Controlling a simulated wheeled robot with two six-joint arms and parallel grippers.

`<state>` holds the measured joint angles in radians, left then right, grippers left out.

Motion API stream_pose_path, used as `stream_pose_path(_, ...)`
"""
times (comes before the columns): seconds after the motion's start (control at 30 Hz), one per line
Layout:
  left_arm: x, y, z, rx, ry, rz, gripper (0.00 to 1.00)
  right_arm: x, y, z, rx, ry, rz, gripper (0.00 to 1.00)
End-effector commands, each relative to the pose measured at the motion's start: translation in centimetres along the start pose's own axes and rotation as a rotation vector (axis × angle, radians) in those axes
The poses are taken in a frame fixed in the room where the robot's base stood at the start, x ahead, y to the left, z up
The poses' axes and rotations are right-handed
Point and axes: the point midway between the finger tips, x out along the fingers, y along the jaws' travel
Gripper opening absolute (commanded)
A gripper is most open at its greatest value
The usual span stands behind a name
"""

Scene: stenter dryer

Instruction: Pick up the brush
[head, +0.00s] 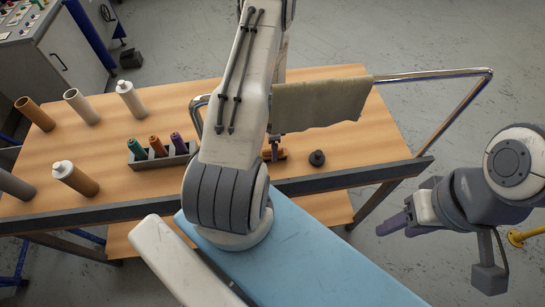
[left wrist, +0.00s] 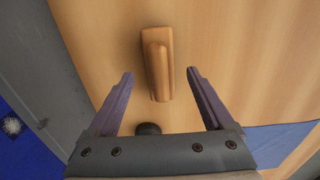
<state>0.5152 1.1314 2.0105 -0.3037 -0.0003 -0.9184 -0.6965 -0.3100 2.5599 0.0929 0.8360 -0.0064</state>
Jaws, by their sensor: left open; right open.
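The brush (left wrist: 157,60) is a light brown wooden block with a raised grip along it, lying on the wooden table. In the head view only a small brown part of it (head: 281,154) shows beside my left arm, which hides the rest. My left gripper (left wrist: 160,73) is open above the brush, its purple fingers on either side of the brush's near end in the picture and apart from it. In the head view my left gripper is mostly hidden by its arm. My right gripper (head: 392,224) is open and empty, off the table's front right.
A dark round knob-like piece (head: 317,158) stands close right of the brush. A grey holder (head: 165,160) with coloured spools is left of it. Several cones and tubes (head: 75,178) stand further left. A cloth (head: 320,103) hangs on a metal rail (head: 435,74) behind.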

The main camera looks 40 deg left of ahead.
Motion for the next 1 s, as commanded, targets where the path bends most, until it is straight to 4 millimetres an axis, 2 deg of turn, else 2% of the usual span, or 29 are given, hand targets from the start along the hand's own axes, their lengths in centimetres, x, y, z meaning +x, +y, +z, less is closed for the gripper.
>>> stream_pose_path(0.03, 1.4, 0.0, 0.0, 0.0, 0.0, 0.0, 0.85, 1.5, 0.1, 0.1, -0.001, 0.0, 0.0, 0.5)
stream_pose_path(0.13, 2.6, 0.0, 0.0, -0.001, 0.0, 0.0, 0.85, 2.6, 0.2, 0.1, -0.002, 0.0, 0.0, 0.5)
stream_pose_path(0.47, 2.8, 0.0, 0.0, 0.0, 0.0, 0.0, 0.85, 2.7, 0.2, 0.1, -0.003, 0.0, 0.0, 0.5)
stream_pose_path(0.6, 2.8, 0.0, 0.0, -0.001, 0.0, 0.0, 0.31, 2.7, 0.2, 0.1, -0.003, 0.0, 0.0, 0.5)
stream_pose_path(0.7, 2.8, 0.0, 0.0, -0.001, 0.0, 0.0, 0.0, 2.7, 0.2, 0.1, -0.003, 0.0, 0.0, 0.5)
stream_pose_path(1.0, 2.6, 0.0, -0.1, 0.0, 0.0, 0.0, 0.0, 2.5, 0.2, 0.1, -0.003, 0.0, 0.0, 0.5)
